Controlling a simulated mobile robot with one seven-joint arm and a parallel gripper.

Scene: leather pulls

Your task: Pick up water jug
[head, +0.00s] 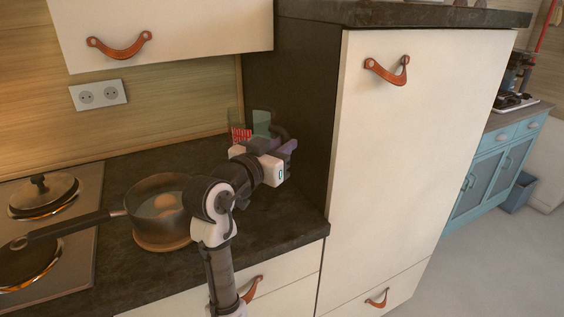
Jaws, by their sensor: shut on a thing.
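The water jug (262,120) looks like a clear, greenish vessel with a dark handle. It is at the back right of the dark counter, close to the tall cabinet's side. My gripper (286,146) is at the jug's right side and appears shut on its handle. My arm and wrist hide the jug's lower part, so I cannot tell whether it touches the counter.
A red-and-white item (240,134) shows beside the jug. A pot (160,205) stands left of my arm on a round wooden board (160,243). The hob (60,260) is further left. The tall cabinet (415,140) closes off the right.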

